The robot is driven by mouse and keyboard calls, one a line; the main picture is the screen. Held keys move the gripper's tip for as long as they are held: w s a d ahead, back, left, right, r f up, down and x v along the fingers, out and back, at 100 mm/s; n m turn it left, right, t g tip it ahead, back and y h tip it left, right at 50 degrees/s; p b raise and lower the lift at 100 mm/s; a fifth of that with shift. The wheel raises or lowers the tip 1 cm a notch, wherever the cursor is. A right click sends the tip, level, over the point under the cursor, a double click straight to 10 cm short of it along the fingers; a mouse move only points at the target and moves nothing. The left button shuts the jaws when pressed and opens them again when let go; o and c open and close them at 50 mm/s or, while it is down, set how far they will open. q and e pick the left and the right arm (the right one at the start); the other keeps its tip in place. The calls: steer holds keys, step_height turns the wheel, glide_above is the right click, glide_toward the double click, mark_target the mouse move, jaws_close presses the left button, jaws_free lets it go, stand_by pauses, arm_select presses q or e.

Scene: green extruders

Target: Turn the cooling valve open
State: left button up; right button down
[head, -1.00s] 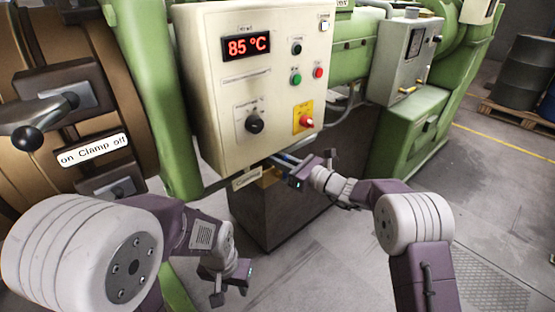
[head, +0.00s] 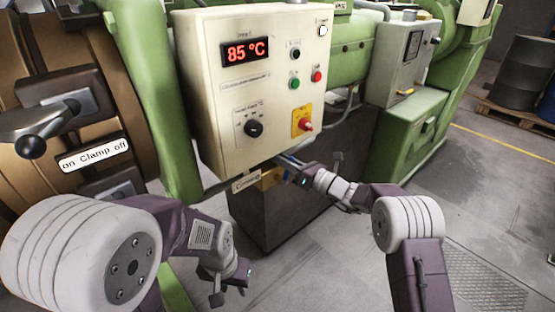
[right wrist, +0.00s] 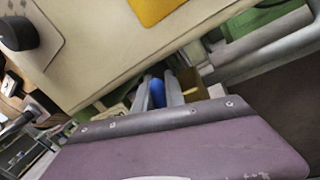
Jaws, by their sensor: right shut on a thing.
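The cooling valve sits under the cream control box, beside a tag that reads "Cooling" (head: 246,182). Its brass-coloured body (head: 270,176) shows below the box edge. My right gripper (head: 284,162) reaches in under the box from the right. In the right wrist view its two fingers are shut on the blue valve handle (right wrist: 157,92). The handle is mostly hidden behind the fingers, and I cannot tell its exact angle. My left gripper (head: 232,288) hangs low at the left, open and empty, far from the valve.
The control box (head: 215,110) shows 85 °C, with a black knob (head: 253,128) and a red switch on yellow (head: 304,124) above my right gripper. A green column (head: 165,120) and the clamp lever (head: 40,125) stand left. Grey pipes (right wrist: 265,45) run near the right fingers.

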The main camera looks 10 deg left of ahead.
steer(key=shift+w+d+f+m, duration=0.2)
steer(key=shift+w+d+m, duration=0.15)
steer(key=shift+m, duration=0.55)
steer(key=c, duration=1.4)
jaws_free()
